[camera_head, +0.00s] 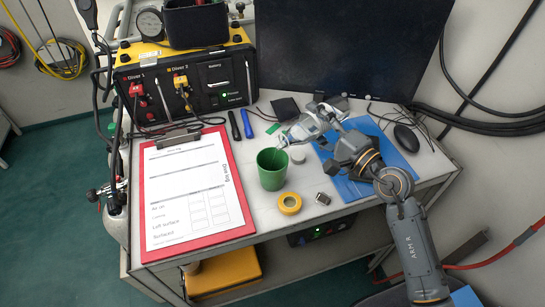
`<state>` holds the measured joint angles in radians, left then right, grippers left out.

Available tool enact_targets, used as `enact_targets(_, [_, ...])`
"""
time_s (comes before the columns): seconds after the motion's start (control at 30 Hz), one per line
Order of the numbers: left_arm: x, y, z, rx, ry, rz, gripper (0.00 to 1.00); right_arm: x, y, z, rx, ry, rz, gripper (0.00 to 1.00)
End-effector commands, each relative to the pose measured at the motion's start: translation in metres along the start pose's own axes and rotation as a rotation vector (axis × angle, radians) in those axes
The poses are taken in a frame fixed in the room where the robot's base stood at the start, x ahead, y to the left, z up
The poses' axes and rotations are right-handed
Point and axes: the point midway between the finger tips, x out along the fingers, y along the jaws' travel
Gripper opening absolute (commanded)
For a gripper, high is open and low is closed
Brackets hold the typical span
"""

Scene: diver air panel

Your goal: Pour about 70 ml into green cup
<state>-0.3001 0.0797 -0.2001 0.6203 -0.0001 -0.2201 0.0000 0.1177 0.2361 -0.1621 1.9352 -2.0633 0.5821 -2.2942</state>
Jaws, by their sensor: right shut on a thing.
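The green cup (272,168) stands upright on the table, left of my right gripper; its inside looks dark green and I cannot tell whether it holds liquid. My right gripper (322,117) is shut on a clear bottle (300,128). The bottle is tilted, behind and to the right of the cup, with its lower-left end near the cup's rim. No stream of liquid is visible. The gripper partly hides the bottle. My left gripper is not in view.
A small white round object (297,155), a yellow tape roll (289,203) and a small metal item (322,198) lie near the cup. A red clipboard (150,220) is left, the diver panel (215,75) behind, a blue mat (345,187) and black mouse (406,138) right.

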Motion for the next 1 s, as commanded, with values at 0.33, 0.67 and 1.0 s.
enact_targets(0.33, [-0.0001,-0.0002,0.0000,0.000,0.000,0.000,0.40,0.0000,-0.0038,-0.0004,-0.028,0.000,-0.002,0.20])
enact_targets(0.67, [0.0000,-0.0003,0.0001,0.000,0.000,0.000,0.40,0.0000,-0.0062,0.0000,-0.049,0.000,-0.002,0.20])
enact_targets(1.0, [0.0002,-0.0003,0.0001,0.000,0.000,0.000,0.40,-0.0002,-0.0061,-0.0019,-0.051,0.001,-0.002,0.19])
